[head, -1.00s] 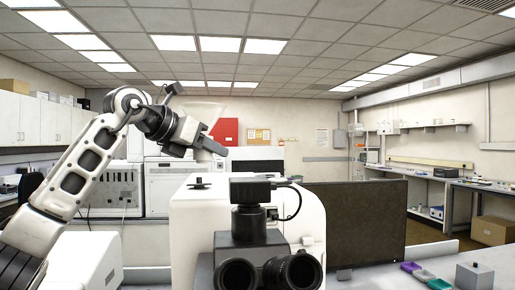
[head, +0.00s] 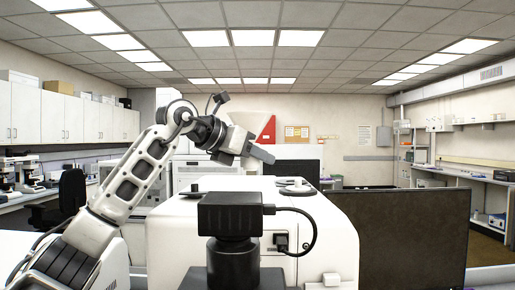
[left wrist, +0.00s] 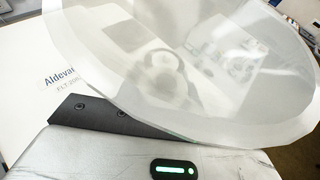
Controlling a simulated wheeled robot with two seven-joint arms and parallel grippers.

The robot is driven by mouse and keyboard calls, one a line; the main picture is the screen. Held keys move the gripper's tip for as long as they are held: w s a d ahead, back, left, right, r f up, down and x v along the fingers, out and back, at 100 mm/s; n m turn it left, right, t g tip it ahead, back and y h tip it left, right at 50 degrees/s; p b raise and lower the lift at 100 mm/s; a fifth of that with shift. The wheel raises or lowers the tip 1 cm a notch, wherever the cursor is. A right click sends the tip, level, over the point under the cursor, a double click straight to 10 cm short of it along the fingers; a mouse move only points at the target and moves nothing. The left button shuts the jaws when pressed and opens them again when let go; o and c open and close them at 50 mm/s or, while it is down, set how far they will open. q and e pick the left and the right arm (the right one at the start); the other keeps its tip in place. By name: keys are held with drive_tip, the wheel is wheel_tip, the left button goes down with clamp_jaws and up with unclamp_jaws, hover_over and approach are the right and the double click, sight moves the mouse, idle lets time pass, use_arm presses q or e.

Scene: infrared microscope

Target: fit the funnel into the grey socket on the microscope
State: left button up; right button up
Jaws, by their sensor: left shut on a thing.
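The funnel (head: 249,121) is pale and translucent, with its wide mouth up. It is partly hidden behind my left gripper (head: 258,153) in the head view. In the left wrist view the funnel (left wrist: 205,50) fills most of the top, in front of the jaws. My left gripper is shut on the funnel and holds it above the white microscope (head: 190,225). A grey round fitting, seemingly the socket (head: 296,186), is on the microscope's top, right of and below the gripper. A ringed shape shows blurred through the funnel in the left wrist view. The funnel's lower end is hidden.
A black camera-like block (head: 230,214) stands at the front of the microscope with a cable looping right. A dark monitor (head: 412,237) stands to the right. The air above the microscope's top is clear right of the gripper.

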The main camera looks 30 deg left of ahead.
use_arm(q)
wheel_tip(320, 180, down, 2)
drive_tip(key=shift+f, duration=0.15)
drive_tip(key=shift+f+b, duration=1.35)
drive_tip(key=shift+f, duration=0.4)
drive_tip(key=shift+f, duration=0.1)
drive_tip(key=shift+f, duration=0.1)
idle(0.7)
drive_tip(key=o, duration=1.6)
drive_tip(key=shift+c, duration=0.2)
drive_tip(key=shift+s+a, duration=0.1)
drive_tip(key=shift+v, duration=3.45)
